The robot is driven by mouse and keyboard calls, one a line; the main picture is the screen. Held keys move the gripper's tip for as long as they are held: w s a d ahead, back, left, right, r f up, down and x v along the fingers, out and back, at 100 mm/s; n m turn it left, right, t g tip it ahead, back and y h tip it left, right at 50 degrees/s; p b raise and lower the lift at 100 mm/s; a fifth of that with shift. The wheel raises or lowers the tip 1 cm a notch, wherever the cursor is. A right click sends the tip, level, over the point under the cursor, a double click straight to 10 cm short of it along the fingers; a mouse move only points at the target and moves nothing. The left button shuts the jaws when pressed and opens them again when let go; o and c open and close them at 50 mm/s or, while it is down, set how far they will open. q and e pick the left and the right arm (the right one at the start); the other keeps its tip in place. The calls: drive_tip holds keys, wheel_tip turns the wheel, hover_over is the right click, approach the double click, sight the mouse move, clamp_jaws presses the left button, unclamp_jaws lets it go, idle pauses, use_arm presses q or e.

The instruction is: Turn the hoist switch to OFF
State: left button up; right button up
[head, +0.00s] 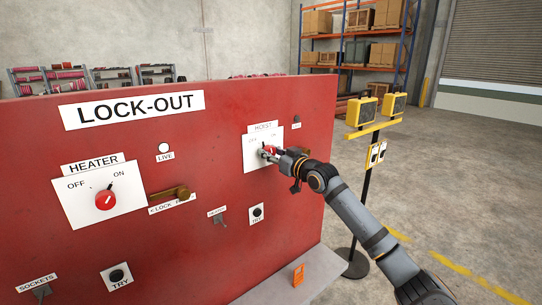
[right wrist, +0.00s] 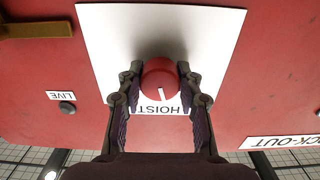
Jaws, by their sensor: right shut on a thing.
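The hoist switch is a red round knob (right wrist: 160,78) on a white plate (head: 257,160) marked HOIST, with OFF at left and ON at right. My right gripper (head: 268,153) is shut on the knob, one finger on each side, as the right wrist view (right wrist: 158,85) shows. That view is upside down; the white mark on the knob points roughly toward the HOIST label. The fingers hide the OFF and ON words there. In the head view the gripper covers part of the knob. My left gripper is not in view.
The red lock-out panel (head: 220,120) also carries a heater switch (head: 106,200) turned toward ON, a brass bar (head: 170,194) and TRY buttons. The LIVE lamp (head: 164,148) beside the heater is white; the hoist's lamp (right wrist: 67,107) is dark. A yellow lamp stand (head: 372,130) is at right.

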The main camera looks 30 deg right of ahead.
sight(263, 120)
drive_tip(key=n, duration=0.4)
drive_tip(key=shift+n+b, duration=0.35)
drive_tip(key=shift+n, duration=0.05)
idle(0.4)
drive_tip(key=o, duration=1.2)
drive_tip(key=shift+w, duration=0.1)
drive_tip(key=shift+r, duration=0.1)
wheel_tip(263, 120, up, 10)
drive_tip(key=shift+f, duration=0.1)
